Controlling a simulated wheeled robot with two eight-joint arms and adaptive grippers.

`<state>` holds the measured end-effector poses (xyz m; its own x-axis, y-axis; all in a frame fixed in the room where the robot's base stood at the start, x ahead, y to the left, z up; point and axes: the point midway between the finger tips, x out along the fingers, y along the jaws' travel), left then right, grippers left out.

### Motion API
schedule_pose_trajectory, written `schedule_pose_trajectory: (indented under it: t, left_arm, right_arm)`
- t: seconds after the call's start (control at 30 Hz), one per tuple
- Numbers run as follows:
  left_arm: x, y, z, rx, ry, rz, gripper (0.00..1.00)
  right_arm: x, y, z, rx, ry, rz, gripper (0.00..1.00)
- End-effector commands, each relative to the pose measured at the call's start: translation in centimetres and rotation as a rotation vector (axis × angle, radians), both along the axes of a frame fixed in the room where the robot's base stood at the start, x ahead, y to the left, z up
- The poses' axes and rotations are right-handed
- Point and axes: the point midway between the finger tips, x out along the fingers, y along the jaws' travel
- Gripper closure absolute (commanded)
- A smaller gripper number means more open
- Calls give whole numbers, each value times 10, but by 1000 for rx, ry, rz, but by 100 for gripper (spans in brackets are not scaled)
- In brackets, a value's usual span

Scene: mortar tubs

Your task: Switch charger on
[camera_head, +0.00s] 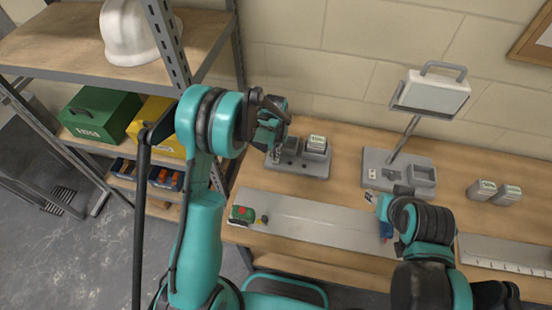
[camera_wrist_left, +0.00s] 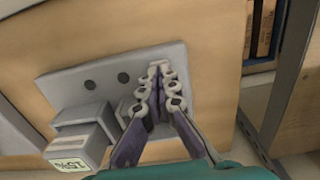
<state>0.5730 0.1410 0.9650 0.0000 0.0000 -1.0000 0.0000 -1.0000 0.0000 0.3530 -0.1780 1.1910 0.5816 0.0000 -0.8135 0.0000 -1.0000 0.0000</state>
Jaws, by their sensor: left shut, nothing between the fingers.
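The charger, a flat grey base (camera_head: 312,170), lies on the workbench at the back, left of the lamp. It also shows in the left wrist view (camera_wrist_left: 62,85), with two dark round spots on its plate. A grey battery block (camera_head: 316,148) with a pale label sits on it; the label reads about 15% in the left wrist view (camera_wrist_left: 82,145). My left gripper (camera_head: 276,152) is shut and empty over the charger's left part. In the left wrist view its fingertips (camera_wrist_left: 162,68) meet over the plate and hide what lies beneath; contact is unclear.
A work lamp (camera_head: 432,95) on a grey base (camera_head: 377,178) stands right of the charger. Two grey batteries (camera_head: 495,192) stand farther right. A grey strip (camera_head: 310,218) lies along the front, with a small green-and-red item (camera_head: 242,214) at its left end. A metal shelf (camera_head: 60,55) stands left.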

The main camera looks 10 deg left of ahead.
Motion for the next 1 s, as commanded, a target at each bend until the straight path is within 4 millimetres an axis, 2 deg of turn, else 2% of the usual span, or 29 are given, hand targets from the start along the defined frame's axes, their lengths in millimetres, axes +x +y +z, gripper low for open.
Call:
schedule_pose_trajectory:
  t: [1.0]
  left_arm:
    - [0,0,-10,0,0,0,100]
  right_arm:
    - [0,0,-9,0,0,0,60]
